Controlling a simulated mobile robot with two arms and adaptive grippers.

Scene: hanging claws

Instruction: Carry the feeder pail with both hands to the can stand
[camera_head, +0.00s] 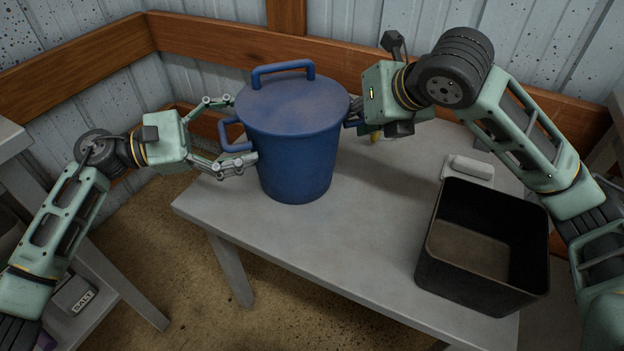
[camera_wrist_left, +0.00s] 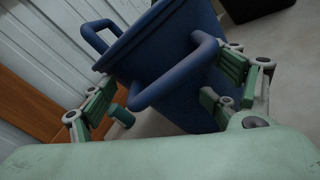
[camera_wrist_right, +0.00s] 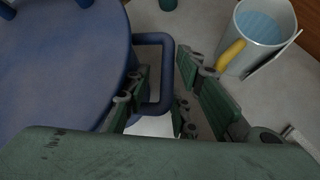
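The blue feeder pail (camera_head: 292,165), with its lid on, stands upright on a grey table (camera_head: 330,238). It has a loop handle on each side and one on the lid. My left gripper (camera_head: 238,130) is open, with its fingers spread on either side of the pail's left handle (camera_wrist_left: 180,77). My right gripper (camera_wrist_right: 163,78) is open at the right handle (camera_wrist_right: 166,68), which shows between its fingers. In the head view the right fingers are mostly hidden behind the wrist and pail. I cannot tell which surface is the can stand.
An open black bin (camera_head: 485,245) stands on the table's right part, with a light grey object (camera_head: 468,168) behind it. A metal vessel (camera_wrist_right: 262,35) with a yellow handle is close to my right gripper. A lower shelf with a SALT box (camera_head: 75,296) is at left. A wooden-railed wall is behind.

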